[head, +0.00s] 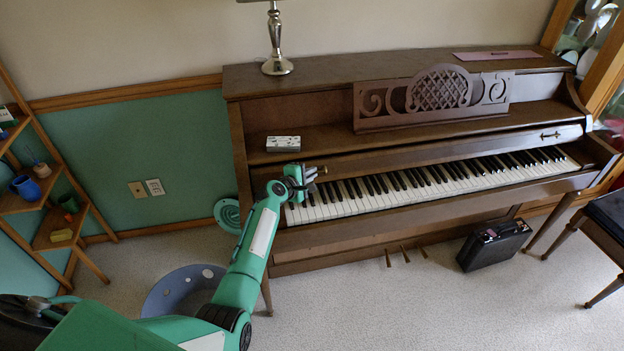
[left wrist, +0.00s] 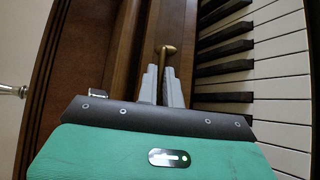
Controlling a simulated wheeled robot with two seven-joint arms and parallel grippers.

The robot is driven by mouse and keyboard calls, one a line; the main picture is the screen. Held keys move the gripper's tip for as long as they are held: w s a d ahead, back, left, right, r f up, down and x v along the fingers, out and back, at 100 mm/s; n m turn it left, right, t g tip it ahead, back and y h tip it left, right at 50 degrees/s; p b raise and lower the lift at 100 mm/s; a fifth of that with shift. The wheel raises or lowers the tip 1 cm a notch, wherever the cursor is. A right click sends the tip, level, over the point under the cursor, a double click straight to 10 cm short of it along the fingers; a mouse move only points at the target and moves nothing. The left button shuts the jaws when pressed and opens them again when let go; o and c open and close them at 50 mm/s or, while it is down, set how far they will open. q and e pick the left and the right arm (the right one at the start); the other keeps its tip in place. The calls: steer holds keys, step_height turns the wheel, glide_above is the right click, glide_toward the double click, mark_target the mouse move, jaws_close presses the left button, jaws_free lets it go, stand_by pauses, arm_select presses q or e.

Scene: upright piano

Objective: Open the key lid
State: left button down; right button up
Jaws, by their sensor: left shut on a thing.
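The brown upright piano (head: 262,115) has its row of white and black keys (head: 440,184) exposed along its whole length. The wooden key lid (head: 430,151) lies along the back of the keys, under the music shelf. A small brass knob (left wrist: 167,50) shows in the left wrist view at the tips of my left gripper (left wrist: 163,85). In the head view my left gripper (head: 314,173) is at the left end of the lid, just above the keys. It is shut on the knob. The fingers partly hide the knob's stem. My right gripper is not in view.
A small patterned box (head: 283,143) sits on the piano's ledge near my left arm. A black case (head: 493,246) is on the floor below the keyboard, and a bench (head: 607,215) stands at the right. A blue-grey bin (head: 175,294) is by my arm.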

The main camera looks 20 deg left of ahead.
arm_select(q)
steer(key=shift+w+a, duration=0.3)
steer(key=shift+w, duration=0.3)
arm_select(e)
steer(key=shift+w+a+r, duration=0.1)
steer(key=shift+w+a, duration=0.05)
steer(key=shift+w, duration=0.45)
arm_select(q)
steer(key=c, duration=1.6)
jaws_free()
steer(key=shift+o, duration=0.2)
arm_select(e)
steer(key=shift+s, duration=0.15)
arm_select(q)
steer(key=shift+a, duration=0.1)
